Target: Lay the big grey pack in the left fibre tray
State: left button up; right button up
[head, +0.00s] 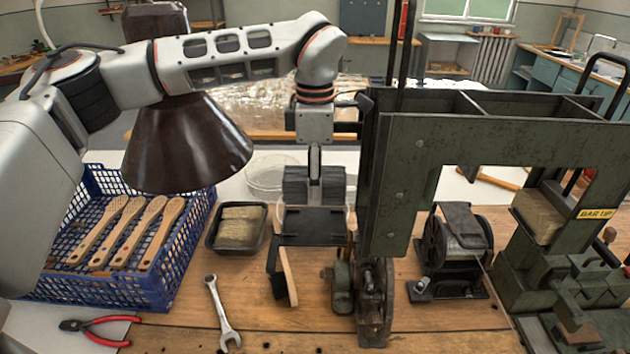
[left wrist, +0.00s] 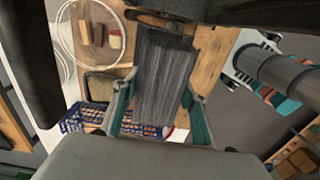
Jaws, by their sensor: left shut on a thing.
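The big grey pack (head: 298,187) is a dark, streaked block held in my left gripper (head: 314,180), which hangs down in the middle of the head view. In the left wrist view the pack (left wrist: 165,75) sits between the greenish fingers (left wrist: 160,115) and extends beyond them. The gripper is shut on it, above the bench, left of the machine frame. The left fibre tray (head: 208,243), a small black tray, lies on the bench to the lower left of the gripper, holding tan fibre (head: 242,226). My right gripper is not in view.
A blue crate (head: 160,290) with several brushes is left of the tray. A dark green machine (head: 480,145) stands at right, with a brush back (head: 288,278) below the gripper. A clear bowl (head: 265,177) is behind; a wrench (head: 222,313) and pliers (head: 95,328) lie in front.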

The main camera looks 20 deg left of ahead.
pick_arm(q)
jog(key=shift+f, duration=1.4)
dwell(1.9)
jog(key=o, duration=1.6)
jog(key=shift+r, duration=4)
